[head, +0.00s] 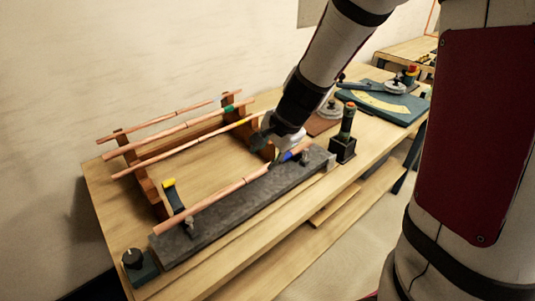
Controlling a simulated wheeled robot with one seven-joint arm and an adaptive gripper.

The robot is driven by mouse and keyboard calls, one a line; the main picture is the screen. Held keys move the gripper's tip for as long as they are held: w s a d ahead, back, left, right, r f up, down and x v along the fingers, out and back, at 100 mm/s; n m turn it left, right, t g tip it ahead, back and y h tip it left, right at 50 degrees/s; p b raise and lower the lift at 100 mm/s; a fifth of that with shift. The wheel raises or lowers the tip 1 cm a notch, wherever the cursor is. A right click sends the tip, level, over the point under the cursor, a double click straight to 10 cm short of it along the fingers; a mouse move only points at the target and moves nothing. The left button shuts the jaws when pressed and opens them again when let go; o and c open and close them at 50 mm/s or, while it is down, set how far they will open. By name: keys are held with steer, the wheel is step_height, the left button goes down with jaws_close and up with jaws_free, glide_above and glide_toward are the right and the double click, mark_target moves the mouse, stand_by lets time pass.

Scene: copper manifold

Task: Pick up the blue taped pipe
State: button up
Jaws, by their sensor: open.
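The blue taped pipe (222,193) is a thin copper tube lying slantwise along a dark grey fixture bar (236,203) in the head view. Its blue tape band (286,156) shows near its far right end, with a darker mark beside it. My gripper (273,152) is open, pointing down just above and beside the pipe close to the tape. The arm comes in from the top right. I cannot tell whether the fingers touch the pipe; part of the fingertips is hard to make out.
Several copper pipes, one with green tape (229,109) and one with yellow tape (243,121), rest on a wooden rack (151,191) behind. A black knob (133,259) sits at the front left.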

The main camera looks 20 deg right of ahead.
steer(key=b, duration=0.2)
glide_above(255, 174)
steer(key=s+d, duration=0.1)
steer(key=s, duration=0.1)
step_height(255, 174, down, 5)
steer(key=shift+s+r, duration=0.15)
steer(key=shift+s+b+x, duration=0.2)
steer(key=shift+b+x, duration=0.65)
steer(key=shift+x, duration=1.8)
jaws_close()
